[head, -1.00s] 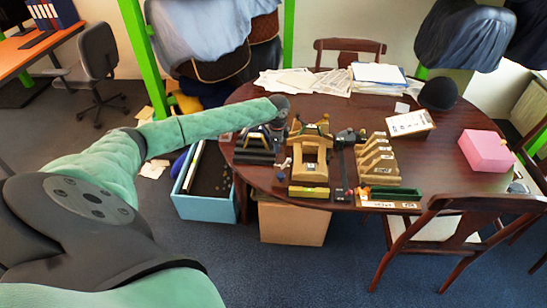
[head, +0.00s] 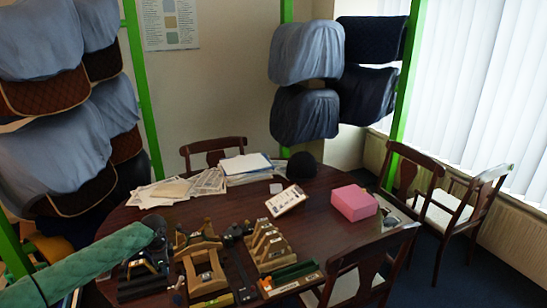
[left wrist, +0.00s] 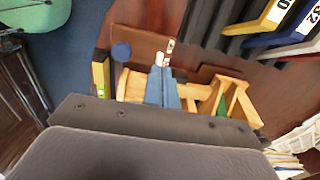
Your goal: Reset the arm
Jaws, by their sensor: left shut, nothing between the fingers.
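My left arm in its green quilted sleeve (head: 85,265) comes in from the lower left of the head view. Its dark wrist end is over the table's near left part, just left of the wooden saddle stand (head: 197,258). My left gripper (left wrist: 163,88) shows in the left wrist view as two blue fingers, shut together with nothing between them. The fingers point down over the pale wooden stand (left wrist: 205,92); I cannot tell whether they touch it. My right gripper is in neither view.
The dark round table (head: 225,215) also bears a rack of wooden gauges (head: 268,246), papers (head: 205,182), a clipboard (head: 286,200), a black helmet (head: 301,166) and a pink box (head: 354,203). Chairs stand around it. Covered saddles (head: 305,52) hang behind on green posts.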

